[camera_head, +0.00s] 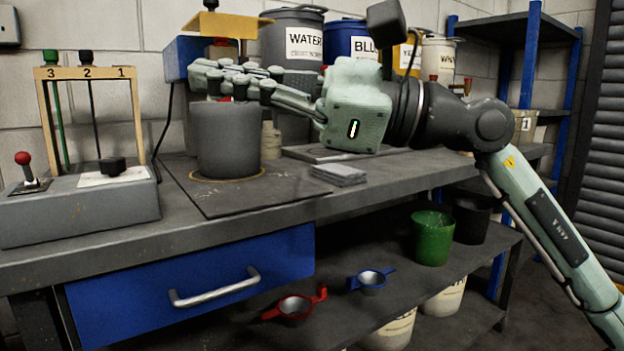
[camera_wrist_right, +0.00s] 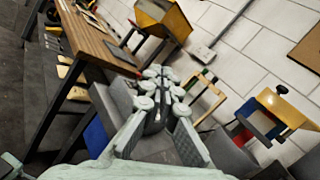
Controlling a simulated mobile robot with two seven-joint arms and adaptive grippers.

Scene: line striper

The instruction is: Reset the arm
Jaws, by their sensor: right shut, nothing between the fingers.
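My right arm comes in from the right over the workbench (camera_head: 90,245), and its pale green gripper (camera_head: 205,78) points left. The gripper is shut and empty, its fingers drawn together above a dark grey bucket (camera_head: 228,150). I cannot tell whether the fingers touch the bucket's rim. In the right wrist view the gripper's fingertips (camera_wrist_right: 158,76) lie close together with nothing held between them. The fingers hide part of the yellow and blue device (camera_head: 185,55) behind. My left gripper is not in view.
A lever box (camera_head: 80,210) with numbered rods stands at the left. WATER (camera_head: 290,40) and BLUE (camera_head: 355,42) drums stand behind the gripper. A blue drawer (camera_head: 200,285) is below. The lower shelf holds a green bucket (camera_head: 433,237) and red (camera_head: 295,307) and blue (camera_head: 371,281) funnel-like parts.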

